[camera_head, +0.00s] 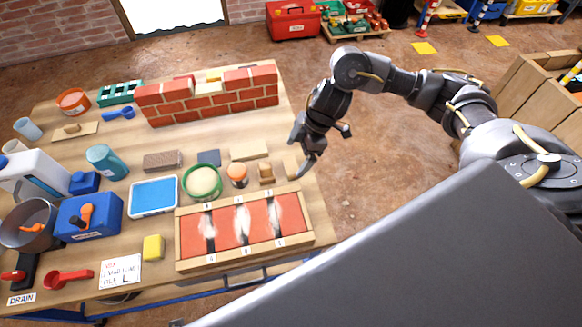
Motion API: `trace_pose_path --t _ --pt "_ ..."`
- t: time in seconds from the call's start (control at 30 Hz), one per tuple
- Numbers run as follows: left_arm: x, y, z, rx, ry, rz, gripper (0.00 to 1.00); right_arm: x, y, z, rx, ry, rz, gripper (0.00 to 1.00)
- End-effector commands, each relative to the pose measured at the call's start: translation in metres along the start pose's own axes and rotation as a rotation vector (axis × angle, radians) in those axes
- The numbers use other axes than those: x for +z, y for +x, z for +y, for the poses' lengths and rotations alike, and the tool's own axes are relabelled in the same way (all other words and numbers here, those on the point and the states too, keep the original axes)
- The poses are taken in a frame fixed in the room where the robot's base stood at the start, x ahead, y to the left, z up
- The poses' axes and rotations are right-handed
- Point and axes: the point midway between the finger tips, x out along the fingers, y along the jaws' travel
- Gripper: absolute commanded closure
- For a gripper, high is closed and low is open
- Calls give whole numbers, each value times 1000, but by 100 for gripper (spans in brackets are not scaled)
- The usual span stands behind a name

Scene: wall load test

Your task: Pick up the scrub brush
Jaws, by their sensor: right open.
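My right gripper (302,157) is above the right edge of the wooden table, open and empty, its fingers pointing down and left. A small wooden piece with a knob-like top (266,173) stands just left of it and may be the scrub brush. A brown rough-textured block (162,161) farther left could also be a brush; I cannot tell for sure. A pale tan block (291,166) lies right by the gripper's fingers; I cannot tell whether they touch. My left gripper is not in view.
A small brick wall (208,97) stands at the table's back. A wood-framed red panel (243,231) fills the front right. A green round dish (202,182), orange-topped jar (237,175), blue tray (153,196) and blue box (89,216) crowd the middle and left.

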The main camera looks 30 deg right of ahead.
Motion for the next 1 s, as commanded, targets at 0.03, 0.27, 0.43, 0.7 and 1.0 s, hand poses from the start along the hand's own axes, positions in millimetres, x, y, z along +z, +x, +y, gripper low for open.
trace_pose_path --t 0.03,0.27,0.43,0.7,1.0 --pt "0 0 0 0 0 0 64 0 0 0 0 0 0 9" --pt "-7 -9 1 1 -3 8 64 2 25 -3 -2 3 -1 9" --pt "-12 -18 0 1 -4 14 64 2 46 -3 0 3 -1 9" --pt "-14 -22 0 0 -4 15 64 1 52 -3 2 3 0 9" --pt "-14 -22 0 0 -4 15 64 1 51 -3 2 3 0 40"
